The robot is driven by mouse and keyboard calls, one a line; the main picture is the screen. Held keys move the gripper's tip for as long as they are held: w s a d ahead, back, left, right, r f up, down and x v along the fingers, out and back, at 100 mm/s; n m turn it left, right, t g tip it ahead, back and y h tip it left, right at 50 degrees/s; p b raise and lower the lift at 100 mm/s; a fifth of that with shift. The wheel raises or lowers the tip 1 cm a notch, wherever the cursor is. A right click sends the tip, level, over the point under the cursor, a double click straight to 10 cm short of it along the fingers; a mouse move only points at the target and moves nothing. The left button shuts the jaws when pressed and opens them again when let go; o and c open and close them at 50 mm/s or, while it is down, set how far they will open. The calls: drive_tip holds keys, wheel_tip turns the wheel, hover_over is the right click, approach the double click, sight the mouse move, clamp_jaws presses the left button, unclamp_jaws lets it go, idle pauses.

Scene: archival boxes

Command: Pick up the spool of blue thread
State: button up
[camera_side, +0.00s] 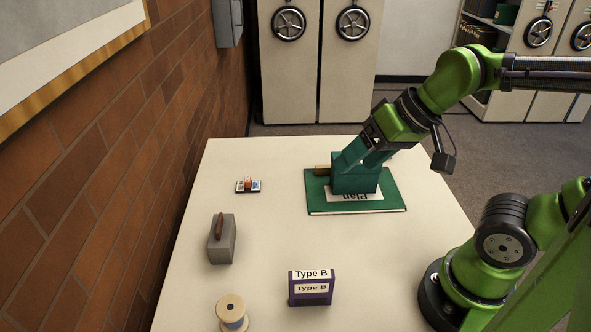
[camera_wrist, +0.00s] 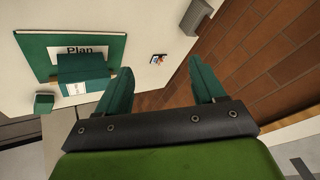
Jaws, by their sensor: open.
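The spool of blue thread (camera_side: 232,313) stands upright at the near left of the table in the side view. It has pale wooden flanges, and a little blue thread shows between them. It is not visible in the wrist view. My gripper (camera_side: 357,157) is far from it, over the back right of the table by a teal box (camera_side: 354,182). In the wrist view my gripper (camera_wrist: 160,76) has its two teal fingers spread apart with nothing between them.
The teal box rests on a green book (camera_side: 395,199) labelled "Plan". A grey block with a brown handle (camera_side: 221,245) stands behind the spool. A purple "Type B" box (camera_side: 311,291) stands to its right. A small item (camera_side: 248,186) lies farther back. A brick wall (camera_side: 120,130) borders the left.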

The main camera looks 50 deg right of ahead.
drive_tip(key=w+a+f+n+g, duration=0.2)
drive_tip(key=w+a+n+g, duration=0.2)
drive_tip(key=a, duration=0.9)
drive_tip(key=m+g+h, duration=0.2)
hover_over(230, 307)
wheel_tip(230, 307, down, 3)
drive_tip(key=f, duration=1.1)
drive_tip(key=shift+s+d+f, duration=0.1)
drive_tip(key=shift+s+d, duration=0.15)
drive_tip(key=shift+s, duration=0.1)
drive_tip(key=shift+w+a+f, duration=0.15)
drive_tip(key=shift+f, duration=1.25)
drive_tip(key=shift+w+a+f, duration=0.1)
drive_tip(key=shift+w+f, duration=0.05)
drive_tip(key=shift+f, duration=1.2)
drive_tip(key=c, duration=0.8)
